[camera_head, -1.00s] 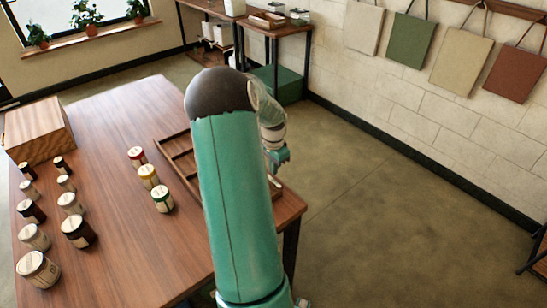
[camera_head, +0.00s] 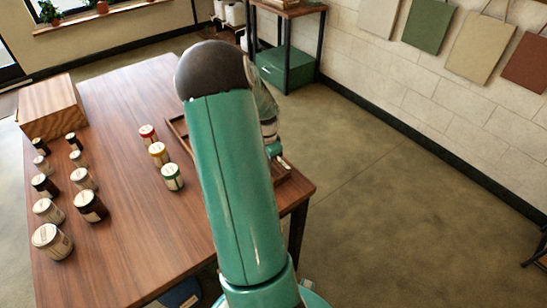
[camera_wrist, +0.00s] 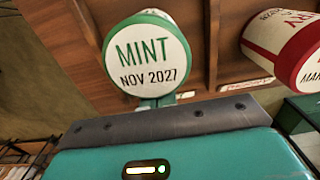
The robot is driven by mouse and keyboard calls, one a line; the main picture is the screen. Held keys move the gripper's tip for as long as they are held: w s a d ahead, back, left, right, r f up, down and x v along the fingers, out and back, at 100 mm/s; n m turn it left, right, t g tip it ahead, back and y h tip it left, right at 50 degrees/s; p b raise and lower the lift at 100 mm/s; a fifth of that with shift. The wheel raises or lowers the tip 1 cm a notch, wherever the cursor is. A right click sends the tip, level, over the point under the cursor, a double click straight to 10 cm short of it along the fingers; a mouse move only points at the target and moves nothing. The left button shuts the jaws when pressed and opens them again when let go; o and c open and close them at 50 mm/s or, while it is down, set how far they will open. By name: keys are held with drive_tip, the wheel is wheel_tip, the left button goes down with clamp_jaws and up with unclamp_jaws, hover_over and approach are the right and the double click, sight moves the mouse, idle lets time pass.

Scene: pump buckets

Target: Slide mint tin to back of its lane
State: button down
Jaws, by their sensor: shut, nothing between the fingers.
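The mint tin (camera_wrist: 147,55) shows in the wrist view as a round white lid with a green rim, reading MINT NOV 2027. It sits in a wooden lane, with a divider to each side. My gripper (camera_wrist: 157,102) is shut and empty, its fingers at the lower edge of the lid. Whether they touch the tin, I cannot tell. In the head view my gripper (camera_head: 274,150) is over the right part of the wooden tray (camera_head: 180,128). My arm covers much of the tray there, and I cannot make out the mint tin in it.
In the wrist view a red-banded tin (camera_wrist: 287,45) is close on the right. In the head view, red (camera_head: 148,134), yellow (camera_head: 159,153) and green (camera_head: 172,177) tins stand left of the tray. Several jars and a wooden box (camera_head: 50,105) are farther left on the table.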

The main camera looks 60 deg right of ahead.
drive_tip(key=w+a, duration=0.1)
drive_tip(key=a, duration=0.1)
drive_tip(key=w+a, duration=0.1)
drive_tip(key=a, duration=0.1)
drive_tip(key=w+a, duration=0.1)
drive_tip(key=a, duration=0.1)
drive_tip(key=shift+w+a, duration=0.2)
drive_tip(key=shift+a, duration=0.15)
drive_tip(key=shift+d, duration=0.15)
